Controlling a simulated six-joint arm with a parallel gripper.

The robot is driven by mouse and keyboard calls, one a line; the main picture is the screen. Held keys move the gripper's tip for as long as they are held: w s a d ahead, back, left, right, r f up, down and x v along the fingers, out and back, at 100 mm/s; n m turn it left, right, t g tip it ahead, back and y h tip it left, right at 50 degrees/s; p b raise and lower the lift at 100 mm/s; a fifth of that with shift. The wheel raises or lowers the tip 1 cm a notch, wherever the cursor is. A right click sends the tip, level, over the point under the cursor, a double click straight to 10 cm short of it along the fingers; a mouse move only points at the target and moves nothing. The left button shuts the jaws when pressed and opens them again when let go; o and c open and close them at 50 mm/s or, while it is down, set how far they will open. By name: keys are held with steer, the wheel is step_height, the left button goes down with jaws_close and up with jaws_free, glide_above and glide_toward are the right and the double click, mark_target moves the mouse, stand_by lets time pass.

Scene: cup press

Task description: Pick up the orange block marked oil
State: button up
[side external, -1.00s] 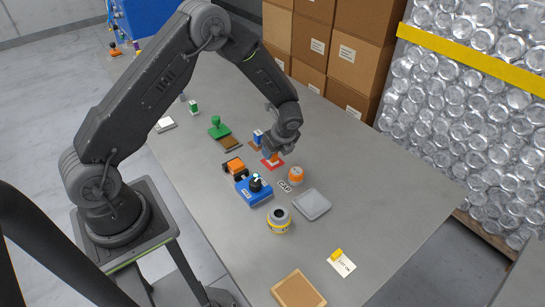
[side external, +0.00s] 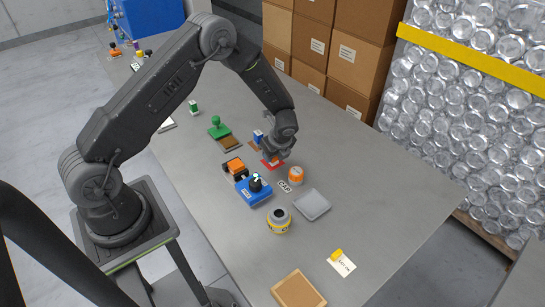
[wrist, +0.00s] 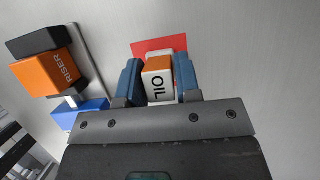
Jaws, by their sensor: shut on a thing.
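The orange block marked OIL (wrist: 158,80) has an orange top and a white face with black lettering. It is between the two blue fingers of my gripper (wrist: 158,82) in the wrist view, and the gripper is shut on it. The block is at a red mat (wrist: 146,48), which shows behind it. In the side view my gripper (side external: 275,156) is low over the red mat (side external: 268,164), and the block is mostly hidden by the fingers. I cannot tell whether the block touches the mat.
An orange block marked RISER (wrist: 48,74) lies left of my gripper, also seen in the side view (side external: 234,166). A blue box with a black knob (side external: 254,194) and an orange-and-white round item (side external: 295,175) stand close by. A grey tray (side external: 312,204) is nearer the front.

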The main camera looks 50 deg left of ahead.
steer(key=shift+c, duration=0.3)
steer(key=shift+r, duration=0.1)
step_height(320, 180, up, 4)
steer(key=shift+r, duration=0.1)
steer(key=s+a+r, duration=0.6)
steer(key=s+a, duration=0.1)
steer(key=a, duration=0.1)
steer(key=shift+s+a+r, duration=0.3)
steer(key=shift+s+a, duration=0.05)
steer(key=shift+a, duration=0.05)
steer(key=shift+o, duration=1.4)
steer(key=shift+c, duration=1.1)
